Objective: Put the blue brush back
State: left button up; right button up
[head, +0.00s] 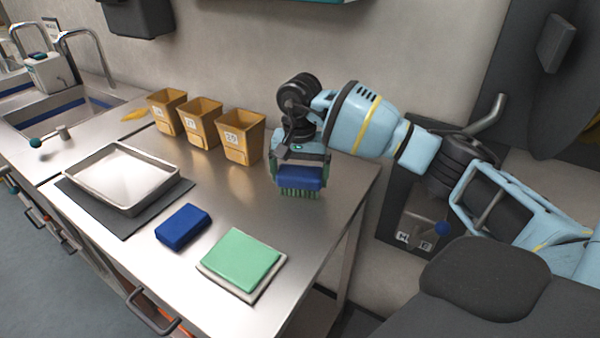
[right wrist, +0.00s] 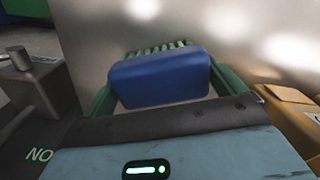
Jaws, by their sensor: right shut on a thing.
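The blue brush (head: 300,177) has a blue block back and green bristles that point down. My right gripper (head: 299,165) is shut on it, above the right back part of the steel counter (head: 228,202). In the right wrist view the brush (right wrist: 160,78) sits between the two green fingers of the gripper (right wrist: 165,88). I cannot tell whether the bristles touch the counter. My left gripper is not in view.
Three tan bins (head: 240,136) stand along the wall, left of the brush. A steel tray (head: 122,178) on a dark mat (head: 98,212), a blue block (head: 183,227) and a green cloth (head: 241,259) lie nearer the front. A sink (head: 60,118) is far left.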

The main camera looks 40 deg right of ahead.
aim_at(300, 171)
jog(key=shift+f, duration=0.15)
jog(key=o, duration=0.6)
notch_tip(300, 171, up, 12)
jog(key=shift+r, duration=0.15)
dwell(0.3)
